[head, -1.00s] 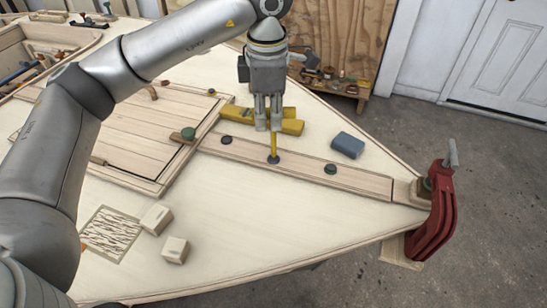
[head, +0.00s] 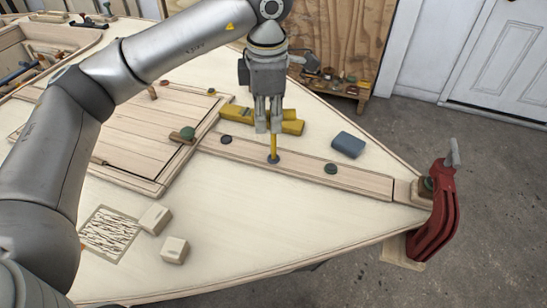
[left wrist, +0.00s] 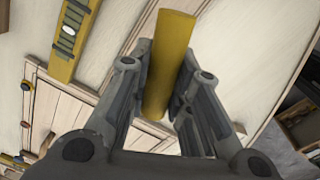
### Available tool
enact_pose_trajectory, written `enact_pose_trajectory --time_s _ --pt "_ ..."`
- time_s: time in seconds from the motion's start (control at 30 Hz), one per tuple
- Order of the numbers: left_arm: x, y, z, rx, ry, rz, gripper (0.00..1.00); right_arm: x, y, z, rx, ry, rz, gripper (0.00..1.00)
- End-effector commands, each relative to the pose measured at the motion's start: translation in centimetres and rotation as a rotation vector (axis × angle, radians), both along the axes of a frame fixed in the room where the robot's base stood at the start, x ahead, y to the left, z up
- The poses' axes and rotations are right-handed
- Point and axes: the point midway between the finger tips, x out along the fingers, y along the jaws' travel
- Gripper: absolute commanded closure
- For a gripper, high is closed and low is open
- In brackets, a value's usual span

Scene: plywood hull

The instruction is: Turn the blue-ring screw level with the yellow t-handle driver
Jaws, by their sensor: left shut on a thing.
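My left gripper (head: 268,130) is shut on the yellow t-handle driver (head: 273,145), above the long wooden strip. The driver's yellow shaft stands upright below the fingers, and its lower end meets a blue-ringed round spot (head: 273,159) on the strip. This is where the blue-ring screw appears to be; the screw head is hidden or too small to make out. In the left wrist view a yellow bar of the driver (left wrist: 168,65) lies between the two fingers. My right gripper is not in view.
Dark discs (head: 226,140) and (head: 331,169) sit along the strip (head: 300,164). A yellow level (head: 237,113) lies behind the gripper. A blue-grey block (head: 348,144) is to the right, a red clamp (head: 434,215) at the tip. Pale blocks (head: 174,249) lie at the front.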

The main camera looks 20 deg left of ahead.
Motion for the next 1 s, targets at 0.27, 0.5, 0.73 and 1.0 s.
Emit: enact_pose_trajectory --time_s 0.27,0.5,0.73,1.0 --pt "0.01 0.00 -0.13 0.000 0.000 0.000 1.00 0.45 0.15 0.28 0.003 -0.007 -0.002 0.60" --pt "0.00 0.01 -0.16 0.000 0.000 0.000 1.00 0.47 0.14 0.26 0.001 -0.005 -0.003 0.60" --pt "-0.01 0.00 -0.19 0.000 0.000 0.000 1.00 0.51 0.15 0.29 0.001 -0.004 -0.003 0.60" --pt "-0.05 -0.05 -0.21 0.000 0.001 0.045 1.00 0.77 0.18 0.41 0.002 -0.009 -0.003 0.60"
